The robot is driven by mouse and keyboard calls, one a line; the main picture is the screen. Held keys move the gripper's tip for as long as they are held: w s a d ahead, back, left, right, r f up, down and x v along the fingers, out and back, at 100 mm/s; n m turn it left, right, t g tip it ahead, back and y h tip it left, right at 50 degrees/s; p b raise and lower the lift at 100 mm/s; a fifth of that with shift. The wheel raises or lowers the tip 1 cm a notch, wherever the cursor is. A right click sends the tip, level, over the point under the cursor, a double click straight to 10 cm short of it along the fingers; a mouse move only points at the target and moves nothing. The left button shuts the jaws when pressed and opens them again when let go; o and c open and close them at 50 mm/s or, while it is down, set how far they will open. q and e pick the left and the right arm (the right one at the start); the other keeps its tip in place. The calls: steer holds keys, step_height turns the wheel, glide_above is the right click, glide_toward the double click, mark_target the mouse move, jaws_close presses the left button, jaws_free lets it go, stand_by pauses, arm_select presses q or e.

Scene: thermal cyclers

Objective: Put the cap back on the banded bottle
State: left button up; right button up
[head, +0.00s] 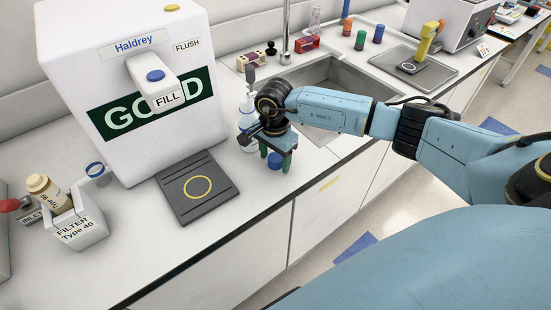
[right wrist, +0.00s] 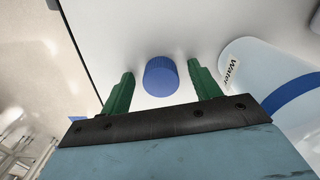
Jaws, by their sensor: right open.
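The blue ribbed cap (head: 275,160) (right wrist: 161,76) sits on the white counter near its front edge. My right gripper (head: 277,166) is open above the cap. In the right wrist view its green fingers (right wrist: 160,80) stand on either side of the cap, with gaps to both. The banded bottle (head: 247,125), white with a blue band, stands just left of my right gripper, partly hidden by the wrist. In the right wrist view the bottle (right wrist: 262,78) is at the right, labelled Water. My left gripper is out of view.
The white Haldrey dispenser (head: 75,75) stands left, with a dark ringed pad (head: 218,181) before it. A filter holder (head: 84,228) stands farther left. The sink (head: 338,85) lies behind my right arm. Counter between pad and cap is clear.

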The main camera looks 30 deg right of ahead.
mark_target(274, 158)
steer(key=c, duration=1)
step_height(274, 158, up, 10)
steer(key=shift+b, duration=0.3)
steer(key=shift+c, duration=0.2)
